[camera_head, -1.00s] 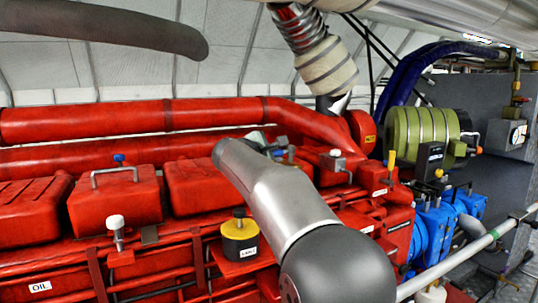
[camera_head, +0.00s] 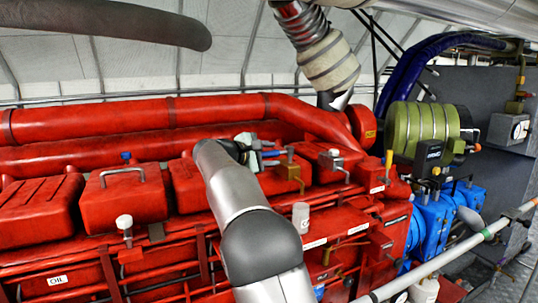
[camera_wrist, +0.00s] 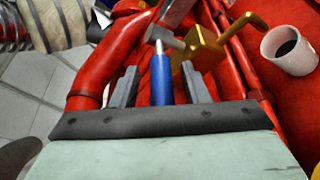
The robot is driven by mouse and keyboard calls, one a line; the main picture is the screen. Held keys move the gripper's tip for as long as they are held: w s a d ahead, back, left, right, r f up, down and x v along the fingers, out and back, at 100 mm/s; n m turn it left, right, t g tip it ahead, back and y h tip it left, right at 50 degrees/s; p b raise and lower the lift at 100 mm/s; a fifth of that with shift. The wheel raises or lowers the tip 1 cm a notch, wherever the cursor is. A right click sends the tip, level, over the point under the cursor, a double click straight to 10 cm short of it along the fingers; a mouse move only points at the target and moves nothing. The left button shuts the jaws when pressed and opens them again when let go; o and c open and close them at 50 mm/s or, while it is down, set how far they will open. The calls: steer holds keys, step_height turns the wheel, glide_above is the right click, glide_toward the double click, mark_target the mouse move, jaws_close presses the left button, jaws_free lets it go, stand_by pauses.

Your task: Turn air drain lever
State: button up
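A lever with a blue handle (camera_wrist: 162,78) and a grey metal pivot (camera_wrist: 165,38) stands between my gripper's two grey fingers in the wrist view. The fingers (camera_wrist: 158,86) are apart, with a visible gap on each side of the handle. A brass valve body (camera_wrist: 205,50) sits beside the lever. In the camera_head view my gripper (camera_head: 250,152) is over the red engine top, with the blue handle (camera_head: 270,153) and the brass valve (camera_head: 290,176) just right of it. No label naming the lever is readable.
A white cup-like cylinder (camera_head: 301,217) stands right of my forearm; its dark opening shows in the wrist view (camera_wrist: 290,50). Red covers with handles (camera_head: 122,195), a white-topped knob (camera_head: 124,222) and a thick red pipe (camera_head: 140,120) lie around. A pale rail (camera_head: 450,247) crosses lower right.

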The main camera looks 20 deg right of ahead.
steer(key=shift+a, duration=0.1)
steer(key=b+v, duration=0.3)
steer(key=v, duration=1.4)
steer(key=shift+b, duration=0.4)
steer(key=shift+s+a, duration=0.1)
steer(key=shift+a, duration=0.05)
